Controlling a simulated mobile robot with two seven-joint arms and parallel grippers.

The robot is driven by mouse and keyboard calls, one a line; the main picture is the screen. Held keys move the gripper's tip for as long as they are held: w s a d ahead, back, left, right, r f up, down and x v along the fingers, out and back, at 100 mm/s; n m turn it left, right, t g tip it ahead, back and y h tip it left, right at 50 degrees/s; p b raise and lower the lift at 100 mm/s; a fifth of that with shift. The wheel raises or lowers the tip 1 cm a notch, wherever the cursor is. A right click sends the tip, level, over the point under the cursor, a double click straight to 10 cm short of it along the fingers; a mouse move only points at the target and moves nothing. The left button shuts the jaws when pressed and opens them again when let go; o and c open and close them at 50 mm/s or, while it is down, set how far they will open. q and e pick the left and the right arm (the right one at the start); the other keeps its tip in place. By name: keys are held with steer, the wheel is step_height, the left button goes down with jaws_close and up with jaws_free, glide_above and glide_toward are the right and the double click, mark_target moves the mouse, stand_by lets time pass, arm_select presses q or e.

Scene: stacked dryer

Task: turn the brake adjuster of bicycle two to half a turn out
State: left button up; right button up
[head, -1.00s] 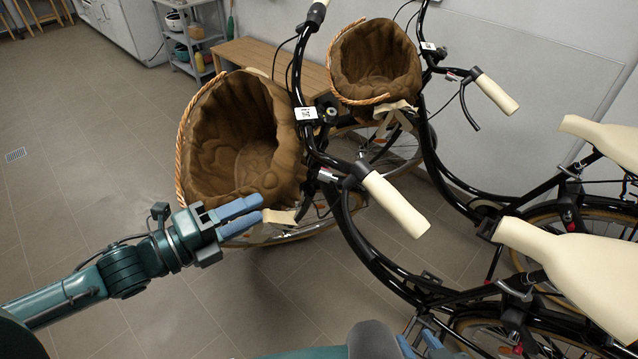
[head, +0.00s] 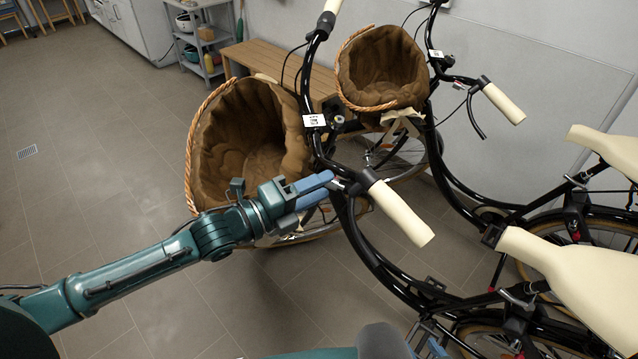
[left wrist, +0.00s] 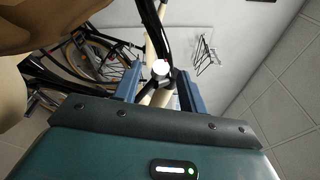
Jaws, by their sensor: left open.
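The nearer black bicycle (head: 385,268) has a cream grip (head: 402,213) and a brake lever on its handlebar. A small silver part, which looks like the brake adjuster (head: 340,185), sits just inboard of that grip. My left gripper (head: 327,181) is open, with its blue fingertips right at this part; contact cannot be told. In the left wrist view my open fingers (left wrist: 160,90) stand either side of a cream grip and black bar, with a round white end between them. My right gripper (head: 430,346) shows partly at the bottom edge. A second bicycle (head: 455,190) stands behind.
A brown-lined basket (head: 235,140) on the nearer bicycle lies close to my left gripper. The far bicycle also has a basket (head: 375,70). Small white tags (head: 317,121) on the bicycles are unreadable. A wooden bench (head: 275,60) stands behind. The floor at left is clear.

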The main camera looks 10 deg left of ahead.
arm_select(q)
steer(key=shift+w+d, duration=0.25)
steer(key=shift+c, duration=0.3)
jaws_close()
